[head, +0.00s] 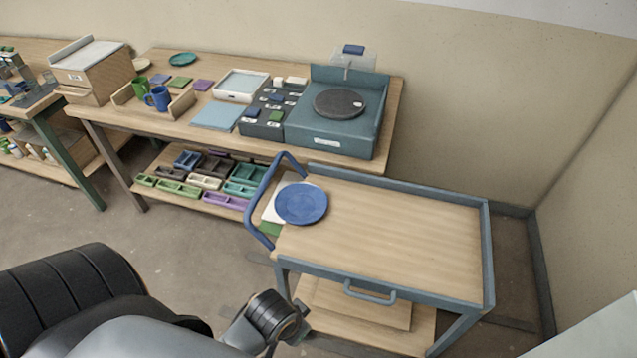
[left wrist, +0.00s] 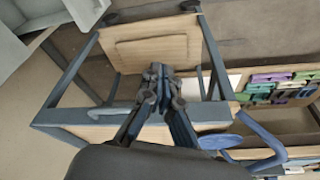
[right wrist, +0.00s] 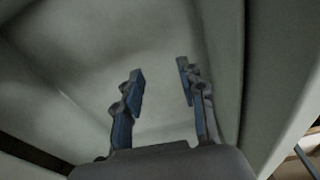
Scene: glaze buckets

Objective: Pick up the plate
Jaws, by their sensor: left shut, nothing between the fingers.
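My left gripper (left wrist: 158,72) is shut and empty beside the cart. My left arm comes into the head view at the bottom, in front of the cart's left end. My right gripper (right wrist: 160,75) is open and empty, facing a plain grey-green surface; it is not in the head view.
The cart has a raised grey-blue rim, a blue push handle (head: 262,200) beside the plate and a front handle (head: 369,294). Most of its top is clear. Behind stands a workbench (head: 175,120) with mugs, tiles and a turntable (head: 340,103); colored trays sit below it.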

